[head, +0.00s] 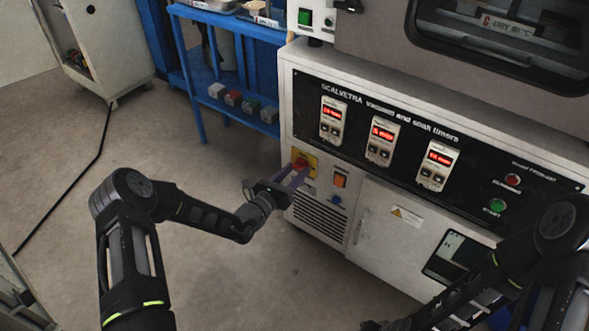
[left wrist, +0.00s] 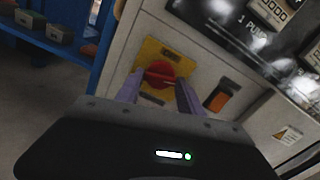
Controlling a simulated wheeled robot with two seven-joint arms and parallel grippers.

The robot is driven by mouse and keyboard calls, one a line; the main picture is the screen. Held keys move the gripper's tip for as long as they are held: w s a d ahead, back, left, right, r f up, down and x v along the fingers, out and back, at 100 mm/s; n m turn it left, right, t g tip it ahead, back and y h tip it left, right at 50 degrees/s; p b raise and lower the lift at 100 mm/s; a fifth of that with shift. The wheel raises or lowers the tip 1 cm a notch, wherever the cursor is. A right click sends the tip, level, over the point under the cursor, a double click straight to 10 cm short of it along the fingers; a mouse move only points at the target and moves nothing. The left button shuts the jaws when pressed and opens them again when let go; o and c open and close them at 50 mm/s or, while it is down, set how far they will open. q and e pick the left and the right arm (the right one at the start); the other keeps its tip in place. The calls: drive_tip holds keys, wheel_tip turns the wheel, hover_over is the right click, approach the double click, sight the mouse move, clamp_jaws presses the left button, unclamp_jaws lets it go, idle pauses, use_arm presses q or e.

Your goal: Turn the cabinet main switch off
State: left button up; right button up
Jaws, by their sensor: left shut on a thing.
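The cabinet main switch is a red rotary knob (head: 301,163) on a yellow plate, low on the left of the cabinet front. It also shows in the left wrist view (left wrist: 160,73), where its handle lies roughly across the picture, slightly tilted. My left gripper (head: 297,177) reaches it from the left, with its purple fingers on either side of the knob. The left wrist view shows these fingers (left wrist: 160,86) shut on the knob, though their tips are partly hidden. My right arm is at the bottom right; its gripper (head: 385,325) is dark and mostly cut off.
Vents and a cabinet door (head: 390,235) are lower down. A blue shelf (head: 225,105) stands behind left. The floor on the left is mostly clear.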

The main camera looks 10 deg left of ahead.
use_arm(q)
drive_tip(key=n+p, duration=0.2)
drive_tip(key=n, duration=0.1)
drive_tip(key=shift+r+n, duration=0.1)
drive_tip(key=shift+n, duration=0.3)
drive_tip(key=n+p, duration=0.1)
drive_tip(key=n, duration=0.2)
drive_tip(key=n+p, duration=0.1)
drive_tip(key=n, duration=0.3)
drive_tip(key=shift+n+p, duration=0.45)
drive_tip(key=shift+n, duration=1.55)
drive_tip(key=o, duration=1.4)
